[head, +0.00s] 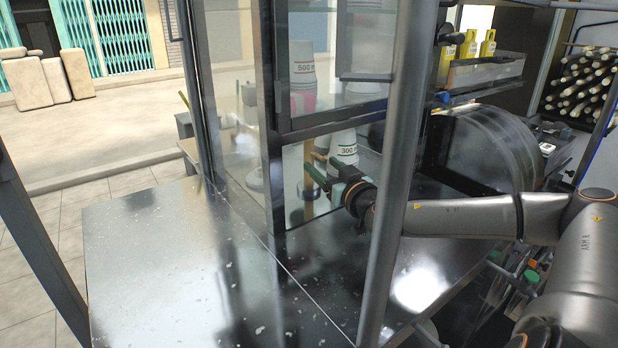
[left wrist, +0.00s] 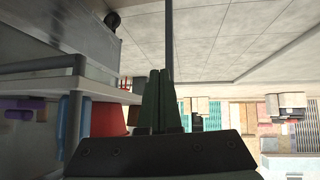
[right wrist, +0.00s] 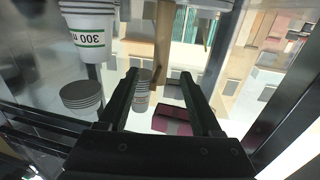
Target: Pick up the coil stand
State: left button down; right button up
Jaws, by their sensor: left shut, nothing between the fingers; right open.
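My right gripper (head: 318,168) reaches in from the right to the glass case above the metal counter. Its fingers are apart and nothing is gripped; it also shows in the right wrist view (right wrist: 163,75). I cannot surely pick out the coil stand. A grey ribbed round stack (right wrist: 82,95) lies left of the right fingers. A small ribbed grey thing (right wrist: 142,98) shows between the fingers, farther off. A tan upright piece (right wrist: 163,38) stands beyond the fingertips. My left gripper (left wrist: 160,75) has its fingers together, empty, away from the counter, and is outside the head view.
White cups marked 300 (head: 343,150) stand close to the right gripper. Cups marked 500 (head: 302,65) sit higher in the case. A grey post (head: 398,170) crosses in front of my right arm. The metal counter (head: 150,250) is clear at left.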

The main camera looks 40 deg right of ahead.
aim_at(311, 155)
jog(key=shift+w+d+r, duration=0.15)
jog(key=shift+w+d, duration=0.05)
jog(key=shift+w, duration=0.3)
jog(key=shift+w+d+p, duration=0.1)
jog(key=shift+w+p, duration=0.3)
jog(key=shift+w, duration=0.3)
jog(key=shift+w+d, duration=0.1)
jog(key=shift+w, duration=0.2)
jog(key=p+x, duration=0.2)
jog(key=x, duration=0.1)
jog(key=shift+w+d, duration=0.1)
jog(key=shift+w, duration=0.25)
jog(key=shift+w+d+f, duration=0.1)
jog(key=shift+w+f, duration=0.1)
jog(key=shift+w, duration=0.25)
pick_arm(q)
jog(key=shift+s+a+r+y, duration=0.15)
jog(key=shift+s+a+r, duration=0.2)
jog(key=shift+a, duration=0.2)
jog(key=shift+s+a+r+y, duration=0.2)
jog(key=shift+s+a, duration=0.1)
jog(key=shift+a, duration=0.25)
pick_arm(e)
jog(key=shift+c, duration=0.2)
grip_shut()
pick_arm(q)
jog(key=shift+w+d+r, duration=0.2)
jog(key=shift+d, duration=0.05)
